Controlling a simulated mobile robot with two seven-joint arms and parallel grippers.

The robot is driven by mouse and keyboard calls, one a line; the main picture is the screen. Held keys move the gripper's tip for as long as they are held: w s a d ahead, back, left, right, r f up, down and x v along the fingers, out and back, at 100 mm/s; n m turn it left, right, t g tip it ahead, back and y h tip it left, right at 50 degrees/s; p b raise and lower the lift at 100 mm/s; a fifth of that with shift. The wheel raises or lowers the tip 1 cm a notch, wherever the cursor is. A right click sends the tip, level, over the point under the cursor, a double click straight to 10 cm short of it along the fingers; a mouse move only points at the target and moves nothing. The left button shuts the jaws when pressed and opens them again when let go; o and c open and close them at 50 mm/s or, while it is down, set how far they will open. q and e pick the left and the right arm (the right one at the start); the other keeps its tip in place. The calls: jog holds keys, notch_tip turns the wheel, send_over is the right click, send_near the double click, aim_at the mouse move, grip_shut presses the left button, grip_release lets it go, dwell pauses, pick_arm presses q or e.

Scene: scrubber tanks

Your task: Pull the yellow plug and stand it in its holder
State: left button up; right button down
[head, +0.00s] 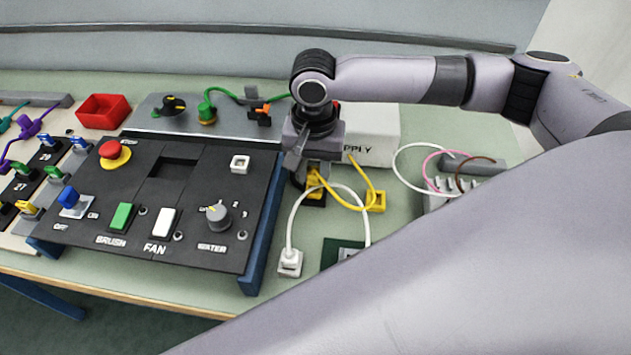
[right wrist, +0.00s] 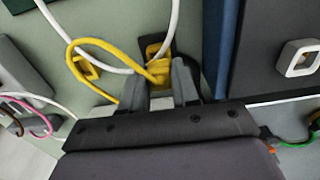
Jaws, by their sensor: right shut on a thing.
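The yellow plug (head: 314,181) is under my right gripper (head: 307,172), beside the control panel's right edge. In the right wrist view the plug (right wrist: 158,72) sits between the two grey fingertips (right wrist: 159,82), which are shut on it. A dark socket block (right wrist: 153,48) shows right at the plug; I cannot tell if the plug is still seated in it. The yellow cable loops away to the right. A small yellow square piece, apparently the holder (head: 376,202), stands to the right and also shows in the right wrist view (right wrist: 85,68). My left gripper is out of view.
The black control panel (head: 150,235) lies left of the gripper. A white supply box (head: 372,135) stands behind it. A white plug (head: 290,262) with a looping white cable and a dark green block (head: 338,250) are in front. A grey rack (head: 470,170) with cables is at right.

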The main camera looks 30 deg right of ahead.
aim_at(314, 171)
jog(key=shift+r, duration=1.55)
jog(key=s+d, duration=0.7)
jog(key=d, duration=0.2)
jog(key=shift+s+d, duration=0.2)
jog(key=shift+d, duration=0.05)
dwell(0.4)
jog(key=shift+f+b, duration=0.4)
jog(key=shift+f, duration=1.85)
jog(key=shift+p, duration=0.35)
